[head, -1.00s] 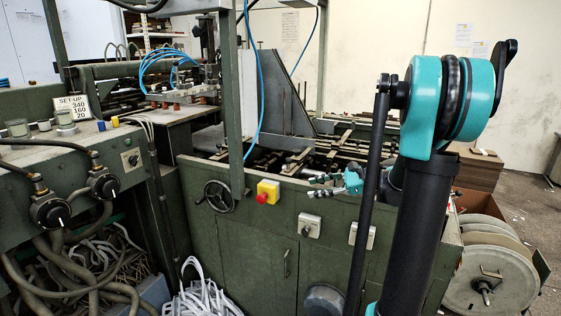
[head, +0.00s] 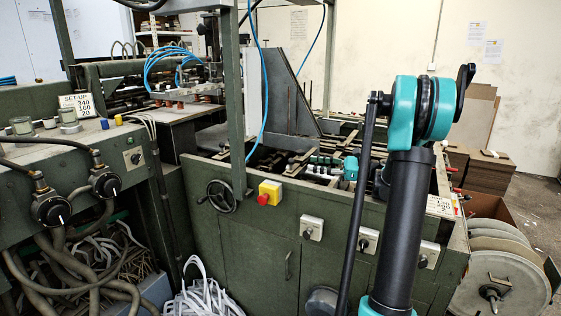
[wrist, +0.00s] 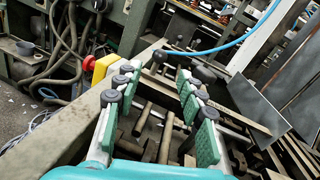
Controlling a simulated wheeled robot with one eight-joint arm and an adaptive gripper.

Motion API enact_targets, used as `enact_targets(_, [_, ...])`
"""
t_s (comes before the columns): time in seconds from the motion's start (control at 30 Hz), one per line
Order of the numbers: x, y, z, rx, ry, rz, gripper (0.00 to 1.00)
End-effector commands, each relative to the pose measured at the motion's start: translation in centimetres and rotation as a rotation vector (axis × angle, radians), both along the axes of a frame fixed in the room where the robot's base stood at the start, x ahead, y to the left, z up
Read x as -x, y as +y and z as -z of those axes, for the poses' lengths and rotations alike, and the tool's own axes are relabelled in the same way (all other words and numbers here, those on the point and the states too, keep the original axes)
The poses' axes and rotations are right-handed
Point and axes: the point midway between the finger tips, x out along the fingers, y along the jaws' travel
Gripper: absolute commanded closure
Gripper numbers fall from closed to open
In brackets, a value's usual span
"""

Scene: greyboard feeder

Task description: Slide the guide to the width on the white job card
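The white job card (head: 82,106) stands on the console at the left in the head view; it reads SET-UP, 340, 160, 20. A tall grey plate with a sloping brace (head: 292,100) stands over the feeder bed. A grey plate (wrist: 255,108) also shows at the right in the wrist view. I cannot tell for certain which part is the guide. My gripper (head: 326,160) is over the near part of the bed. In the wrist view my gripper (wrist: 158,76) is open, its green-padded fingers apart. Bars and rods show between them, with a dark knob (wrist: 160,56) near the tips.
The green front panel carries a handwheel (head: 220,196) and a red stop button on a yellow box (head: 269,192). A blue hose (head: 264,90) hangs beside the post. A small white marked plate (head: 441,206) is at the right corner. Reels (head: 492,280) stand on the floor at right.

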Motion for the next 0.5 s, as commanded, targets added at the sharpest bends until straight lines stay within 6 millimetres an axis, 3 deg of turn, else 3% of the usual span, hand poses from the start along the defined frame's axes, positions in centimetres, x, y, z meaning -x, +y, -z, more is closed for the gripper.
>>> enact_targets(0.5, [-3.2,9.8,0.0,0.001,-0.001,-0.003,0.6])
